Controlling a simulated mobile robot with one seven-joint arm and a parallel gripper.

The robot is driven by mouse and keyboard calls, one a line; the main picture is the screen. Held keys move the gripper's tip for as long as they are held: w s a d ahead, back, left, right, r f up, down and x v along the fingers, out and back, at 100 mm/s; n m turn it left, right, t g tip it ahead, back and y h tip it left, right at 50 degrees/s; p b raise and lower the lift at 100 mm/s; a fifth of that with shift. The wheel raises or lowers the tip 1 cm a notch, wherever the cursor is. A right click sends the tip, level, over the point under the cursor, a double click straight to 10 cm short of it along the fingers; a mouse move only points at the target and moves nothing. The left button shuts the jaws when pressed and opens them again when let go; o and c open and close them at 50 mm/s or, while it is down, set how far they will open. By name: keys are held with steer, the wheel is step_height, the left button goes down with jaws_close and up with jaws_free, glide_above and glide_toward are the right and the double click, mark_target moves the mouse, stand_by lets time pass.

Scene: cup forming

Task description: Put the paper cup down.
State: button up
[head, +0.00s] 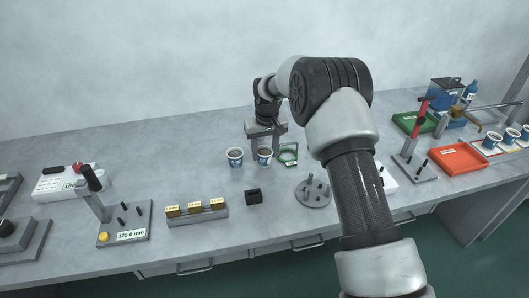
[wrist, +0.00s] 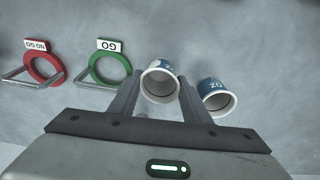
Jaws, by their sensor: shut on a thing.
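My gripper (head: 264,143) is shut on a paper cup (head: 264,156), white with a dark blue band. In the wrist view the fingers (wrist: 160,80) lie on either side of this held cup (wrist: 160,88), whose open mouth shows. The cup looks upright, at or just above the grey bench; I cannot tell whether its base touches. A second, similar paper cup (head: 235,156) stands on the bench close to its left in the head view. In the wrist view this second cup (wrist: 218,97) is just right of the right finger.
A green GO ring (head: 288,153) lies right of the held cup; a red NO GO ring (wrist: 42,67) lies beyond it. In front are a small black block (head: 253,197), a stand with brass blocks (head: 197,210) and a round grey pegged base (head: 313,192). Bench between is clear.

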mark_target(266, 165)
steer(key=shift+f, duration=0.2)
steer(key=o, duration=0.7)
steer(key=shift+r, duration=0.1)
steer(key=r, duration=0.4)
steer(key=s+r, duration=0.1)
steer(key=r, duration=0.3)
steer(key=r+p, duration=0.1)
steer(key=r, duration=0.3)
steer(key=shift+s+d+r, duration=0.2)
steer(key=shift+s+d, duration=0.15)
steer(key=shift+s, duration=0.05)
